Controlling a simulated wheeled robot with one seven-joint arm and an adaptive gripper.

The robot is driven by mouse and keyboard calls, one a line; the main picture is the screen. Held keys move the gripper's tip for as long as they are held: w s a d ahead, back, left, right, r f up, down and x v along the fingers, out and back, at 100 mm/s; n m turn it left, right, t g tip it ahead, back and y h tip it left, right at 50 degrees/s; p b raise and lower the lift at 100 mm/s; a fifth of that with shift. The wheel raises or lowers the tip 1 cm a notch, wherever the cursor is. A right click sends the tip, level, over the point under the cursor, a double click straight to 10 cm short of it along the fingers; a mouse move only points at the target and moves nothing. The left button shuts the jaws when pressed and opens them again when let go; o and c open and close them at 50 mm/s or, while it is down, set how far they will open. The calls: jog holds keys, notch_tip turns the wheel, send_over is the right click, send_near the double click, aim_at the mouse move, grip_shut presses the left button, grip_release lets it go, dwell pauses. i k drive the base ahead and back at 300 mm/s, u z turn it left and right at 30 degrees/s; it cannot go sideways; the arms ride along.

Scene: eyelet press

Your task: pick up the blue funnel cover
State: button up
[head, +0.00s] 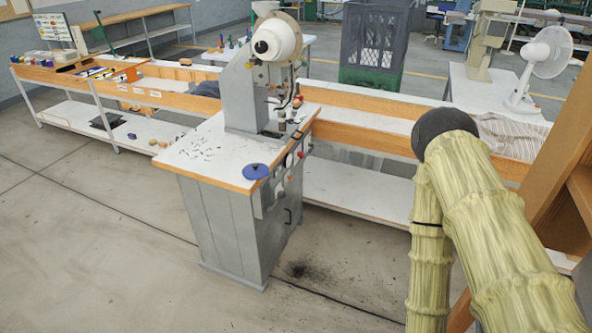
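The blue funnel cover (256,172) appears as a flat round blue disc with a small dark knob at its middle. It lies on the white top of the eyelet press stand (208,160), at the front right corner, close to the wooden edge. My arm, in a pale yellow-green sleeve, rises at the right side of the head view and bends down again. My gripper is out of view, below the picture, and nothing shows of what it may hold.
The eyelet press (243,95) stands on the stand behind the blue cover. Small dark bits lie scattered on the top to the left. A long white workbench (350,115) with wooden edging runs behind. A brown wooden shelf (555,190) is at the right.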

aim_at(253, 171)
jog(key=z, duration=0.05)
jog(key=i, duration=1)
